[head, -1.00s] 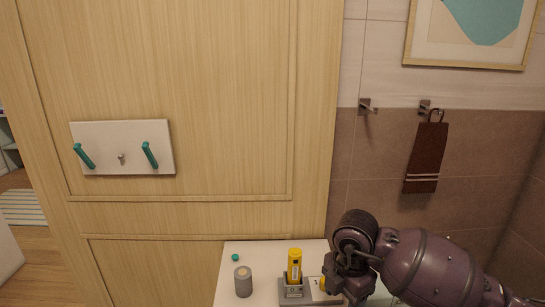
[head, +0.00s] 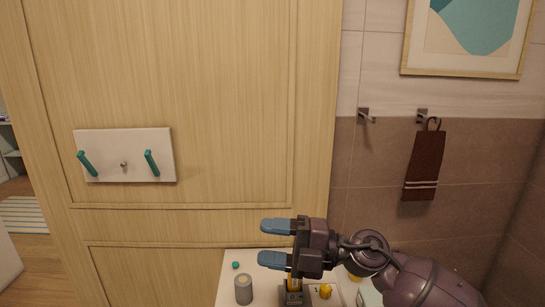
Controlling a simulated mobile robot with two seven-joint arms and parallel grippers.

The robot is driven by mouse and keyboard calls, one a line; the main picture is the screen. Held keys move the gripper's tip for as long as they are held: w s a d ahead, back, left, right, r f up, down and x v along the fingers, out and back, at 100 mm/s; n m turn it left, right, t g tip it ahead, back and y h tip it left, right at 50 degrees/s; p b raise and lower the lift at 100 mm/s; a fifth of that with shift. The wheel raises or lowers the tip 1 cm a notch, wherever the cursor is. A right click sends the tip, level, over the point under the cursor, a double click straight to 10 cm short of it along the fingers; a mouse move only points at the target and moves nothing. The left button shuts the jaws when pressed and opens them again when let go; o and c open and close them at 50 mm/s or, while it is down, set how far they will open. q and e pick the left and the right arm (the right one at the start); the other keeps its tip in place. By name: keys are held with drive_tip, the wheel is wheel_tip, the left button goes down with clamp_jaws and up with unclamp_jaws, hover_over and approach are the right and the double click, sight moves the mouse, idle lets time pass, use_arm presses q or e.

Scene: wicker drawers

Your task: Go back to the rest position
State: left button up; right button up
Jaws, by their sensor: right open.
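My right gripper (head: 275,243) is in the lower middle of the head view, with its arm coming in from the lower right. Its two blue-tipped fingers point left and stand apart, with nothing between them. It is above a white cabinet top (head: 262,289). A yellow object in a grey holder (head: 292,297) stands below the gripper, which hides its upper part. My left gripper does not show.
On the white top are a grey cylinder (head: 243,289), a small teal item (head: 236,265) and a small yellow object (head: 325,291). A wooden panel (head: 200,80) with a hook board (head: 125,141) is behind. A brown towel (head: 424,163) hangs at right.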

drive_tip(key=w+d+f+m+t+h, duration=0.2)
drive_tip(key=w+d+m+t, duration=0.1)
drive_tip(key=d+m+t, duration=0.3)
drive_tip(key=w+d+f+m+t+h, duration=0.1)
drive_tip(key=w+d+m+t+h, duration=0.15)
drive_tip(key=m+t, duration=0.6)
drive_tip(key=s+d+f+m+t+h, duration=0.1)
drive_tip(key=d+f+m+t+h, duration=0.1)
drive_tip(key=d+f+m+h, duration=0.8)
drive_tip(key=s+d+f+m+g+h, duration=0.2)
drive_tip(key=s+d+f+m+g, duration=0.1)
drive_tip(key=s+f, duration=0.8)
drive_tip(key=s+d+f+m+g+h, duration=0.2)
drive_tip(key=s+d+f+m+g, duration=0.2)
drive_tip(key=s+f, duration=0.8)
drive_tip(key=shift+d+f+m, duration=0.35)
drive_tip(key=shift+d+f, duration=0.35)
drive_tip(key=shift+d, duration=0.45)
